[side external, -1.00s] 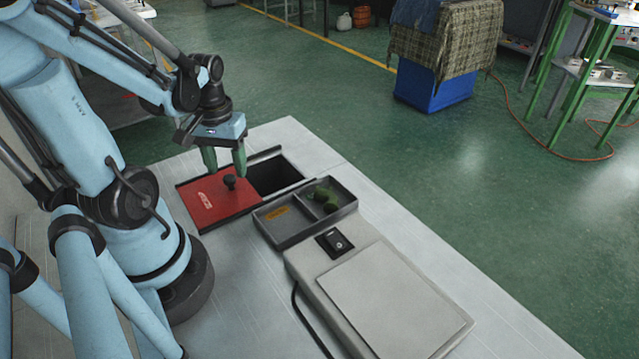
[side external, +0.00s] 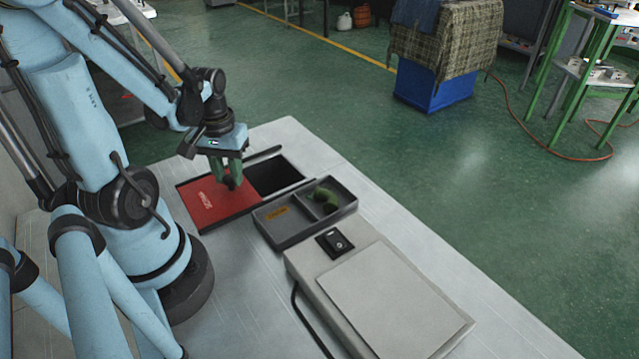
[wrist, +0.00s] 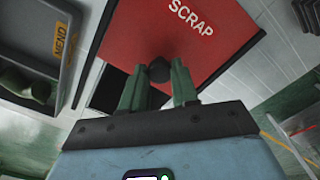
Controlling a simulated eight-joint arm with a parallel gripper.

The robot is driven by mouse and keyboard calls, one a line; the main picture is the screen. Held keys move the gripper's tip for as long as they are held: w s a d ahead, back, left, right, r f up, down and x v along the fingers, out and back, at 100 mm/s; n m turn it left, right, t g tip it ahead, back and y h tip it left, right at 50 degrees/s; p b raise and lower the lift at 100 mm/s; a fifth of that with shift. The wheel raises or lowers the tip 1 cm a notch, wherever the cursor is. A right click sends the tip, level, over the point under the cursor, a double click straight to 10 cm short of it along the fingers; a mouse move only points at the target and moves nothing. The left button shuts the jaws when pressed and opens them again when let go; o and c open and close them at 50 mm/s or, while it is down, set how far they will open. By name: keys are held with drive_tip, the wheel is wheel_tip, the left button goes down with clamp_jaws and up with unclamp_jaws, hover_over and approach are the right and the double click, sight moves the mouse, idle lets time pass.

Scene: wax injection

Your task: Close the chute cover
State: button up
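The chute cover is a red sliding plate marked SCRAP (side external: 212,204); it also shows in the wrist view (wrist: 215,32). It covers the left part of the chute opening (side external: 276,176), whose dark right part is uncovered. A black knob (wrist: 159,70) stands on the cover near its edge by the opening. My gripper (side external: 228,181) is down at the cover, its green fingers on either side of the knob. In the wrist view the fingers (wrist: 158,78) are drawn in close on the knob, and it appears held between them.
A grey two-part tray (side external: 290,232) stands right of the opening, with dark green pieces in one compartment and a yellow MEND label in the other. A grey box with a black switch and flat plate (side external: 390,300) stands in front. The table's far right edge is clear.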

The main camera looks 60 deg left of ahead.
clamp_jaws()
drive_tip(key=w, duration=1.3)
drive_tip(key=shift+w, duration=0.1)
drive_tip(key=o, duration=0.8)
unclamp_jaws()
wheel_tip(320, 180, up, 12)
drive_tip(key=shift+r, duration=0.1)
